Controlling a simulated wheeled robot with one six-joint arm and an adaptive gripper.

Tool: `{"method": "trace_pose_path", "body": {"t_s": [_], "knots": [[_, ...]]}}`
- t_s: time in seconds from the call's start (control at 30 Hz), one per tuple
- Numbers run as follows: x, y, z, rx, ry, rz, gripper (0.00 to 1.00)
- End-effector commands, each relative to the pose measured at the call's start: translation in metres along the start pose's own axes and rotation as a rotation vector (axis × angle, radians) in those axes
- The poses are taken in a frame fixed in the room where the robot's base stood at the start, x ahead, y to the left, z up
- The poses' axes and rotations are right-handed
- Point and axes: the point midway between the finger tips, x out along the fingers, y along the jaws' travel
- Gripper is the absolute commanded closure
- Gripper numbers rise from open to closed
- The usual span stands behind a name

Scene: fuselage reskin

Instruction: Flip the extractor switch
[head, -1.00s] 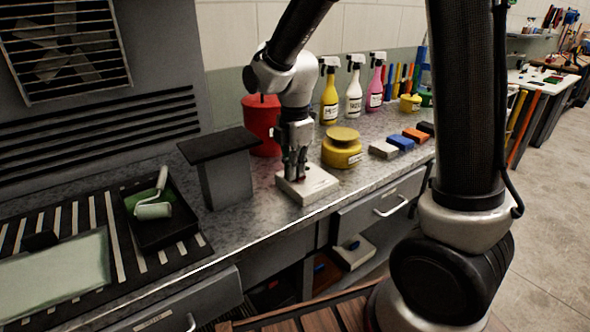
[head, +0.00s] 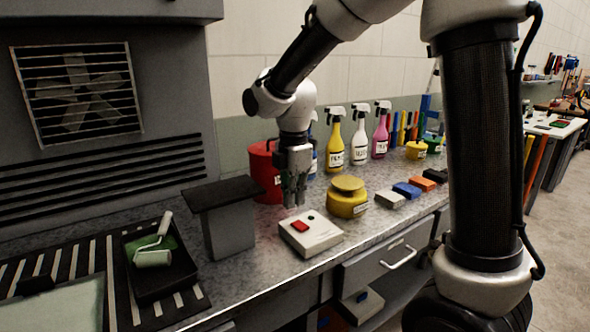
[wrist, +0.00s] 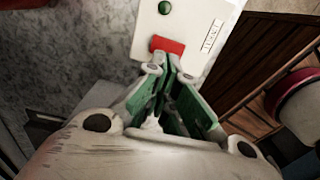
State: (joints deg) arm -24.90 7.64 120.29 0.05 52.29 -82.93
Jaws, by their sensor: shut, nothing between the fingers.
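The switch box (head: 311,233) is a low white box on the grey bench, with a red rocker switch (head: 299,226) and a small dark round spot on its top. In the wrist view the box (wrist: 200,25) shows a red rocker (wrist: 167,45), a green round light (wrist: 165,8) and a label with small lettering. My gripper (head: 294,206) is above the box's back left edge, pointing down, and looks shut and empty. In the wrist view its fingertips (wrist: 170,68) are close beside the red rocker; I cannot tell whether they touch it.
An extractor fan (head: 77,92) sits behind a grille at the left. A grey stand (head: 228,225), a red bucket (head: 266,172) and a yellow jar (head: 347,198) surround the box. A paint tray (head: 160,265) with a roller lies left. Several coloured blocks lie right.

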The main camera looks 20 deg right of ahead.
Motion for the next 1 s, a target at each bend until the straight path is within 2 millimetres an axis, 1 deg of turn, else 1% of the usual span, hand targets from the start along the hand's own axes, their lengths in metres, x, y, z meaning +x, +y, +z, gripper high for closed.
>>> {"method": "trace_pose_path", "body": {"t_s": [0.03,0.2,0.3,0.4,0.5,0.6,0.9,1.0], "knots": [[-0.013,0.003,0.001,0.001,0.000,0.005,1.00],[-0.051,0.008,0.001,0.001,0.000,0.003,1.00],[-0.069,0.010,0.001,0.001,0.000,0.003,1.00],[-0.081,0.011,0.001,0.001,0.000,0.002,1.00],[-0.088,0.012,0.001,0.001,0.000,0.001,1.00],[-0.091,0.012,0.001,0.001,0.000,-0.001,1.00],[-0.091,0.012,0.001,0.005,0.000,-0.001,1.00],[-0.091,0.013,0.001,0.067,0.000,0.001,1.00]]}}
